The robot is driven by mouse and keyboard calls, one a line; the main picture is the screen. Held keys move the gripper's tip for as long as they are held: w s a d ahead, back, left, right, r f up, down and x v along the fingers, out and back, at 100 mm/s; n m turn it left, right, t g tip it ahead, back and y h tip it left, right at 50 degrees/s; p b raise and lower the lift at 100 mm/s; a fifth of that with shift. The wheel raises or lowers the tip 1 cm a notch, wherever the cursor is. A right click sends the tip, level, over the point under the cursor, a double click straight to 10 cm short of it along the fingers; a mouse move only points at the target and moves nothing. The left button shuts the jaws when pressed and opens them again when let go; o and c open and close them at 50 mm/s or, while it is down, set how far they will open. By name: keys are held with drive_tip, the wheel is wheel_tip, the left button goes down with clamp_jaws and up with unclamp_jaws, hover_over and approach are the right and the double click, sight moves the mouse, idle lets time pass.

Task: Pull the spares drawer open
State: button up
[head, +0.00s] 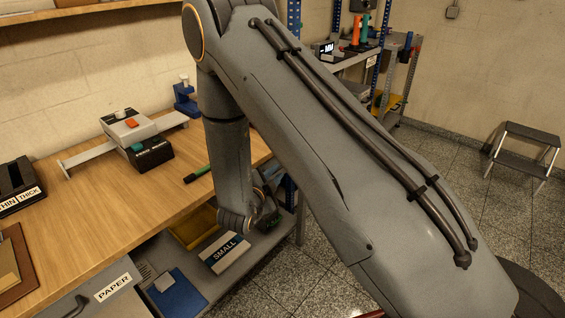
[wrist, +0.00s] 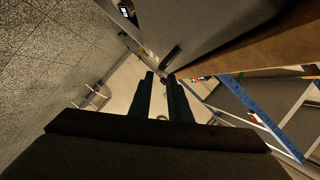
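No drawer labelled spares can be read in either view. In the wrist view, a grey panel (wrist: 205,22) fills the top, with a short dark bar (wrist: 171,57) at its lower edge that looks like a handle. My gripper (wrist: 160,76) points toward that bar with its two dark fingers apart and a pale gap between them. The fingertips look close to the bar, but I cannot tell whether they touch it. In the head view my arm's wrist hangs beside the bench's front edge and the fingers are hidden.
The wooden bench (head: 110,215) carries a grey device (head: 128,125) and a green marker (head: 196,175). A drawer labelled PAPER (head: 118,298) is under the bench at lower left. A step stool (head: 524,150) stands far right on open floor.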

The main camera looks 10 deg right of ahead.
drive_tip(key=shift+h, duration=0.3)
drive_tip(key=shift+p+x, duration=0.5)
drive_tip(key=shift+x, duration=3.4)
clamp_jaws()
